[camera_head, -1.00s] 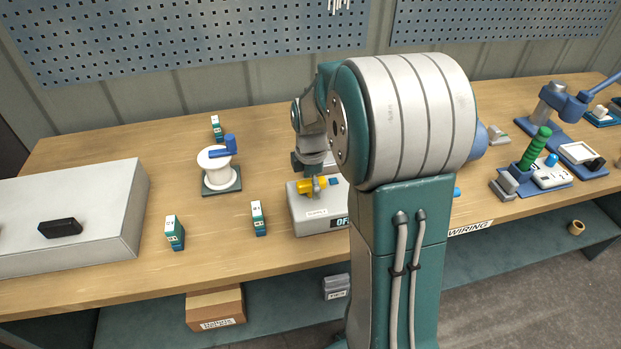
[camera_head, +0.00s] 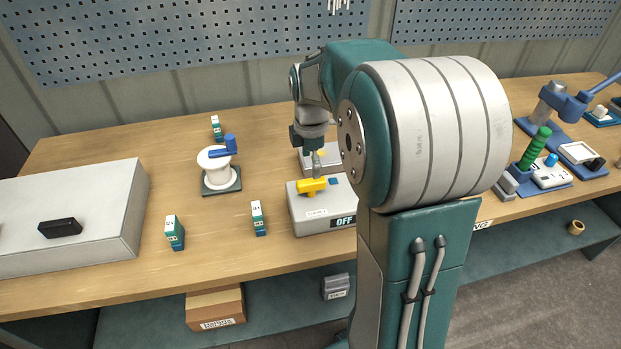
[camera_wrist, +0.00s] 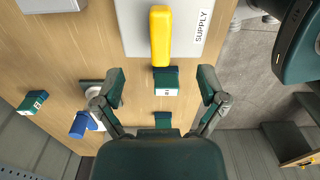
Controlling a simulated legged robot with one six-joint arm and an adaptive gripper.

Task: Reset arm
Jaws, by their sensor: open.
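My gripper (camera_wrist: 163,88) is open in the wrist view, its two fingers spread wide with nothing between the tips. A small green-and-white block (camera_wrist: 166,86) shows below, in the gap between them. The grey supply box (camera_head: 323,212) carries a yellow handle (camera_head: 312,185) and an OFF sign (camera_head: 344,221). The handle also shows in the wrist view (camera_wrist: 160,36), ahead of the fingers and apart from them. In the head view my gripper (camera_head: 317,165) is just above and behind the handle, small and partly hard to make out.
Green-and-white blocks (camera_head: 174,233) (camera_head: 258,218) (camera_head: 217,127) stand on the bench. A white spool (camera_head: 214,170) with a blue lever stands left of the supply box. A large grey box (camera_head: 75,215) is at far left. Blue fixtures (camera_head: 566,108) are at right.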

